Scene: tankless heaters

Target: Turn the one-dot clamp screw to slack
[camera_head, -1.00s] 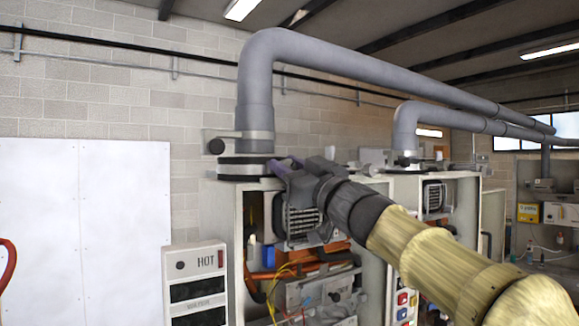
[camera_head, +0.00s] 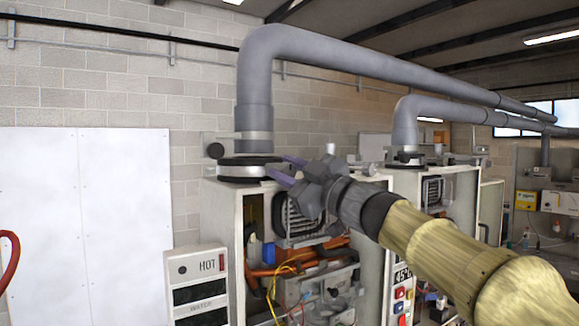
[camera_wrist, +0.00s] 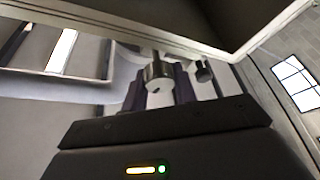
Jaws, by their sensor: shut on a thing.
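The one-dot clamp screw (camera_wrist: 158,77) is a short silver cylinder with one dark dot on its end face. In the wrist view it sits between the two purple fingers of my gripper (camera_wrist: 158,88), which is shut on it. In the head view my gripper (camera_head: 283,169) reaches the right side of the dark clamp collar (camera_head: 240,171) at the base of the grey flue pipe (camera_head: 255,95). The screw itself cannot be made out there.
The open heater cabinet (camera_head: 226,225) stands below the collar, with wires and pipes inside. A dark knob (camera_head: 215,151) sits left of the flue. In the wrist view a smaller dark peg (camera_wrist: 203,71) stands right of the screw. A second flue (camera_head: 404,125) rises further right.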

